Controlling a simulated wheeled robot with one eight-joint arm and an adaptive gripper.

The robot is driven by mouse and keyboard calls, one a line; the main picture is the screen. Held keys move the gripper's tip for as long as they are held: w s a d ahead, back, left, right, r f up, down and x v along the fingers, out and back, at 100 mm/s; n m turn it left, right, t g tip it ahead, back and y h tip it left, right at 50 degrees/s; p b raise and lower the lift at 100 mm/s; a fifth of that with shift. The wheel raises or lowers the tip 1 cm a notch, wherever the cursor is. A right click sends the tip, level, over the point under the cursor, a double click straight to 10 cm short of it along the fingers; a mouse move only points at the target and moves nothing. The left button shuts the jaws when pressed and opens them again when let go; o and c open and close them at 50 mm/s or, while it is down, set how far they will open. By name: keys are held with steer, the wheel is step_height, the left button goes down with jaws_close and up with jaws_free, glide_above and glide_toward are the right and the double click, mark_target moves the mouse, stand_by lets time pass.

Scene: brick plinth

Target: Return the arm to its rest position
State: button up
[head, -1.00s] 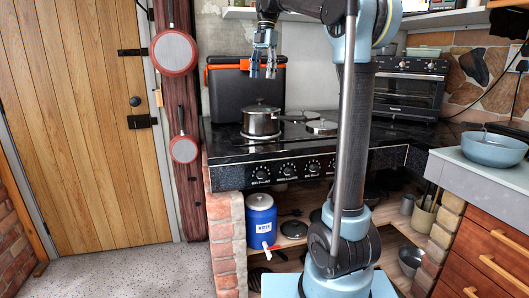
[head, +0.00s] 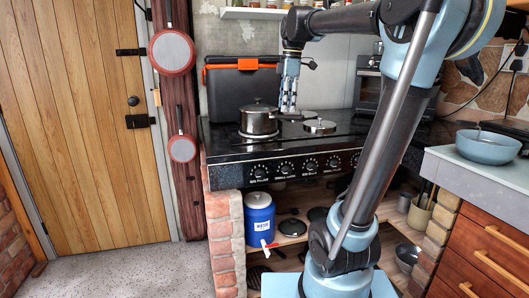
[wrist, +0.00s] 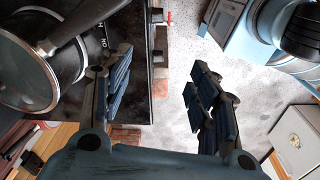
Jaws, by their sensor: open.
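My gripper (head: 288,102) hangs pointing down above the black stove (head: 225,143), just right of the steel pot (head: 259,121) in the head view. In the wrist view my gripper (wrist: 165,90) has its two blue-padded fingers spread apart, with nothing between them. The pot (wrist: 28,75) shows large at the left of the wrist view, beside the left finger. My arm rises from the base at the lower middle, leans right, and bends back left at the top.
A black and orange cooler (head: 240,85) stands behind the pot. A lid (head: 319,126) lies on the stove to the right. A black oven (head: 367,84) is partly hidden behind my arm. A blue bowl (head: 488,145) sits on the right counter. The floor at the left is clear.

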steer(key=s+d+f+m, duration=0.3)
steer(key=s+f+m, duration=0.3)
steer(key=f, duration=0.4)
steer(key=s+d+f+m+t, duration=0.1)
steer(key=s+d+f+m, duration=0.3)
steer(key=s+f, duration=0.5)
steer(key=s+d+f+m+t, duration=0.1)
steer(key=s+d+f+m, duration=0.3)
steer(key=f, duration=0.9)
steer(key=s+m, duration=0.3)
steer(key=m, duration=0.1)
steer(key=shift+s+f+h, duration=0.15)
steer(key=shift+s+h, duration=0.05)
steer(key=shift+h, duration=0.2)
steer(key=shift+w+f, duration=0.2)
steer(key=shift+w, duration=0.25)
steer(key=shift+c, duration=0.2)
